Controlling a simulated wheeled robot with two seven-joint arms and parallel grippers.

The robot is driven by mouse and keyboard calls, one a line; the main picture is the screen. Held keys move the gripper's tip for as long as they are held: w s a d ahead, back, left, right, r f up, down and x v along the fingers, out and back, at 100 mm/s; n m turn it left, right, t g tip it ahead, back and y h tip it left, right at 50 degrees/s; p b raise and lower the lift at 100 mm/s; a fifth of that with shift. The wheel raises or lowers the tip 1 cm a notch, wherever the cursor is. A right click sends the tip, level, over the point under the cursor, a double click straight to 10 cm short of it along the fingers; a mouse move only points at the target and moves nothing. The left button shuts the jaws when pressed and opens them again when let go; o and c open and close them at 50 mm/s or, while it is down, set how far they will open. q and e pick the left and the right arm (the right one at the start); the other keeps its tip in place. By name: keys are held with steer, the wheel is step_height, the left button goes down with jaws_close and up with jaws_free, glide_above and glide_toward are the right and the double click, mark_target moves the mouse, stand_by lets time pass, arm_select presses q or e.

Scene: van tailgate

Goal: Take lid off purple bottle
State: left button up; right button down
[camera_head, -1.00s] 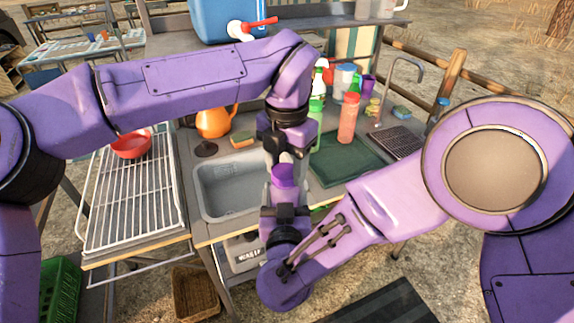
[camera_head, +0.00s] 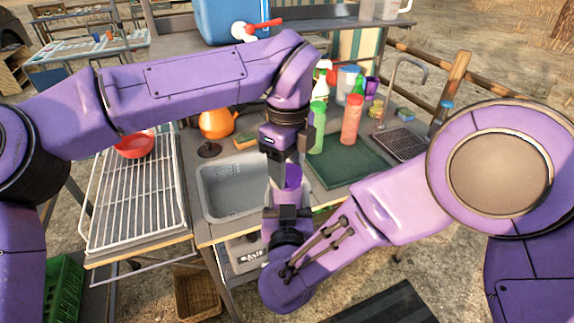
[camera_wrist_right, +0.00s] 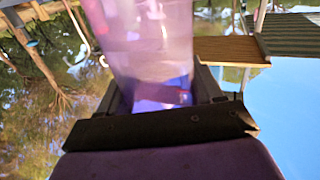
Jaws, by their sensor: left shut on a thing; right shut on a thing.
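The purple bottle (camera_head: 291,178) is upright in front of the sink, held between my two grippers. My left gripper (camera_head: 288,160) points down from above and is shut at the bottle's top, on the lid, which its fingers hide. My right gripper (camera_head: 287,207) is below, shut around the lower part of the bottle. In the right wrist view the see-through, pale purple bottle (camera_wrist_right: 150,40) rises from between the right gripper's fingers (camera_wrist_right: 160,95). The lid does not show clearly in either view, and I cannot tell whether it is apart from the bottle.
A grey sink (camera_head: 215,195) lies just behind. A green mat (camera_head: 345,168) with a green bottle (camera_head: 317,130) and a pink bottle (camera_head: 351,122) is to the right. A white wire rack (camera_head: 130,205) with a red bowl (camera_head: 134,147) is at left. An orange jug (camera_head: 215,123) stands behind.

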arm_select(q)
steer(key=shift+d+r, duration=0.1)
steer(key=shift+r, duration=0.05)
steer(key=shift+r, duration=1)
